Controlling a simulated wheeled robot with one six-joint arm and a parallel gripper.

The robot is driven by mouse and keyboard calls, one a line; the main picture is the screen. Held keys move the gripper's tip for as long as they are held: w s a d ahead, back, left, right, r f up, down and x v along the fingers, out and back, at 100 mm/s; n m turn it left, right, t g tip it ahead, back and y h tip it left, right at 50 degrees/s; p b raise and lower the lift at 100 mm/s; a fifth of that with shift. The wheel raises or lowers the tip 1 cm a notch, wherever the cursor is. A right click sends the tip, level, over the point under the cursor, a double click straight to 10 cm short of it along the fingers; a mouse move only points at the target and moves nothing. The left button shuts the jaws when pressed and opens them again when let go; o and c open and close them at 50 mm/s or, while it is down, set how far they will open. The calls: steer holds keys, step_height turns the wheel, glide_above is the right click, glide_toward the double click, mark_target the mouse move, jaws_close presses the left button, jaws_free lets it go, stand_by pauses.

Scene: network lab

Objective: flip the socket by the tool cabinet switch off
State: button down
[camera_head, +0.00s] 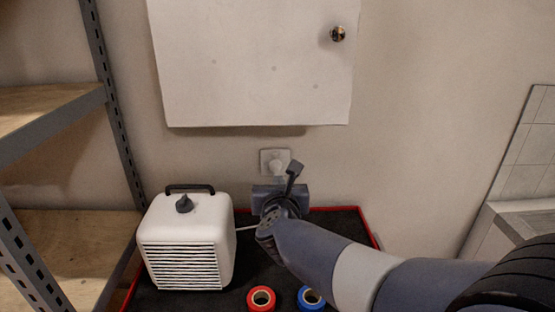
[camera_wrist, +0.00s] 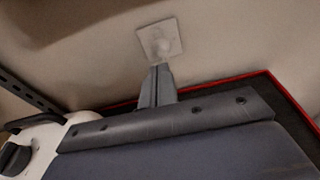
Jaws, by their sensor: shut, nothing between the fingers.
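The wall socket (camera_head: 275,161) is a small white square plate with a pale round part in its middle, on the wall below the white cabinet. It also shows in the wrist view (camera_wrist: 160,40), tilted, just beyond my fingertips. My gripper (camera_head: 295,166) is shut and empty, its fingers pointing up just in front of the socket's right side. In the wrist view the shut fingers (camera_wrist: 160,70) end just below the middle of the plate. I cannot tell whether they touch it. The switch's position is too small to make out.
A white heater (camera_head: 190,240) with a dark handle and knob stands left on the red-rimmed black top (camera_head: 245,270). A red tape roll (camera_head: 261,299) and a blue one (camera_head: 311,298) lie at the front. The white wall cabinet (camera_head: 250,65) hangs above. Shelving (camera_head: 60,230) stands left.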

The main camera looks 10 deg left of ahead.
mark_target(277, 155)
steer(key=p+x, duration=0.1)
steer(key=x, duration=0.3)
steer(key=r+p+x, duration=0.1)
steer(key=x, duration=0.4)
steer(key=p+x, duration=0.2)
steer(key=x, duration=0.2)
steer(key=shift+w+a+r, duration=0.1)
steer(key=shift+w+a, duration=0.05)
steer(key=shift+w, duration=0.3)
steer(key=shift+r, duration=0.1)
steer(key=shift+w+r+p, duration=0.2)
steer(key=shift+r+p, duration=0.05)
steer(key=shift+p, duration=0.95)
steer(key=shift+w+g+p, duration=0.1)
steer(key=shift+g+p, duration=0.2)
steer(key=shift+p, duration=0.05)
steer(key=shift+f, duration=0.25)
steer(key=shift+b, duration=0.35)
